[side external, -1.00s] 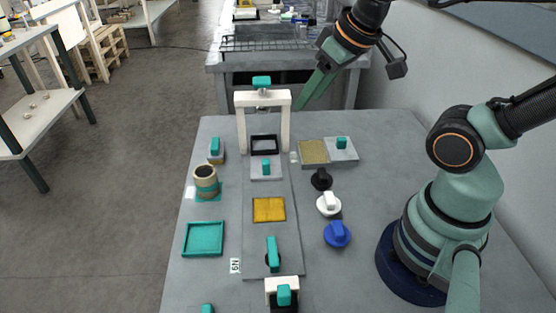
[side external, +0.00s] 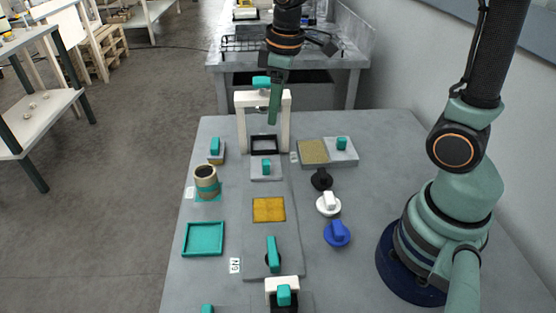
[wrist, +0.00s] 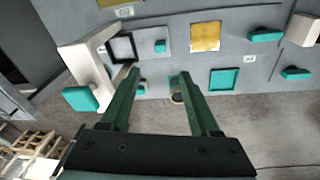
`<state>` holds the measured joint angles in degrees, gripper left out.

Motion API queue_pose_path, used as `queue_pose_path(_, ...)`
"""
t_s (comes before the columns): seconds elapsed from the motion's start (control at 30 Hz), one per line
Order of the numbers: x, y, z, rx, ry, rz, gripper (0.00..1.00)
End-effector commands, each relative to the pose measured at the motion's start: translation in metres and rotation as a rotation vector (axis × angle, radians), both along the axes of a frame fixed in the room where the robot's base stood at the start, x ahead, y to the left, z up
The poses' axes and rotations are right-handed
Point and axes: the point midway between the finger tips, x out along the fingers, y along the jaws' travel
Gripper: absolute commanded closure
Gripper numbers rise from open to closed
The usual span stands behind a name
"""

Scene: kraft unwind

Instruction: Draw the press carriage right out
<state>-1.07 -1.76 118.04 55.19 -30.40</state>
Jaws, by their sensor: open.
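The press is a white arch (side external: 286,115) with a teal knob (side external: 262,82) on top, standing at the far end of a grey rail plate. A black square frame (side external: 252,148) sits at the arch's foot. In front of it is a small grey plate, seemingly the carriage (side external: 256,175), with an upright teal handle (side external: 266,166). The handle also shows in the wrist view (wrist: 160,46), beside the black frame (wrist: 112,50). My gripper (side external: 273,122) is above the table by the arch, apart from the handle. In the wrist view its fingers (wrist: 158,76) are spread and empty.
A yellow square (side external: 269,209) and another teal handle (side external: 272,252) lie nearer on the rail. Black, white and blue knobs (side external: 337,234) stand to the right. A paper roll (side external: 206,178) and teal tray (side external: 203,239) are left. A gold-and-grey plate (side external: 313,151) is right of the arch.

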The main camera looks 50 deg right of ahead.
Motion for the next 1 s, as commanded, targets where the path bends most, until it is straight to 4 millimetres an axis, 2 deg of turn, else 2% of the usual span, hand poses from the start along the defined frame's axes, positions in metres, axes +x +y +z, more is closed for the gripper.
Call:
queue_pose_path(0.1,0.015,0.002,-0.024,-0.012,0.073,0.104,0.38)
queue_pose_path(0.3,0.028,0.003,-0.048,-0.019,0.137,0.216,0.38)
queue_pose_path(0.57,0.03,0.004,-0.067,-0.02,0.152,0.239,0.38)
queue_pose_path(1.0,0.029,0.004,-0.146,-0.02,0.153,0.236,0.38)
